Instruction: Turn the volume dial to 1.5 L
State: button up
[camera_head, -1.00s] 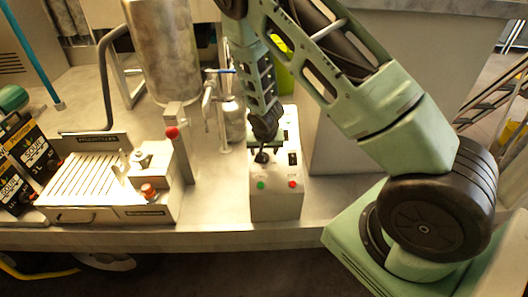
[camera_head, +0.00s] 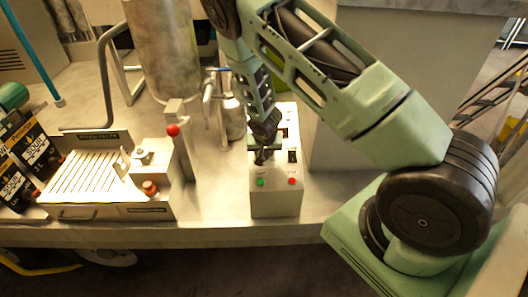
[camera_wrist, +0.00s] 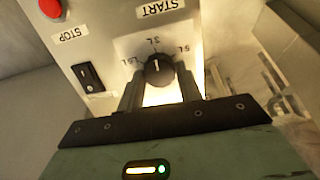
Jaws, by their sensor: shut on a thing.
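The volume dial (camera_wrist: 157,72) is a round black knob with a white pointer line on the grey control box (camera_head: 276,206). In the wrist view, its pointer faces the 3 L label (camera_wrist: 152,41). The 1.5 L label (camera_wrist: 131,61) is to the left and the 5 L label (camera_wrist: 183,49) to the right. My gripper (camera_wrist: 159,83) is shut on the dial, one finger at each side. In the head view, my gripper (camera_head: 263,150) reaches down to the box top and largely hides the dial.
A black rocker switch (camera_wrist: 88,77) and a red STOP button (camera_wrist: 51,8) are on the same panel. A green button (camera_head: 260,182) is at the box's front. A metal bottle (camera_head: 233,118) stands behind the box, and a slatted tray machine (camera_head: 92,178) is to the left.

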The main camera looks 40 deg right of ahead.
jog(key=shift+n+b, duration=0.3)
jog(key=shift+f+n+b, duration=0.1)
jog(key=shift+n+b, duration=0.65)
jog(key=shift+n, duration=0.15)
jog(key=n+b, duration=0.2)
jog(key=n, duration=0.1)
jog(key=shift+a+n, duration=0.15)
jog(key=shift+n, duration=0.15)
jog(key=n+h+b, duration=0.1)
jog(key=n+b, duration=0.2)
jog(key=n, duration=0.2)
jog(key=shift+a+n, duration=0.1)
jog(key=shift+n, duration=0.3)
jog(key=o, duration=1)
jog(key=b+v, duration=0.3)
jog(key=v, duration=1.4)
jog(key=shift+a+r, duration=0.1)
jog(key=shift+r, duration=0.15)
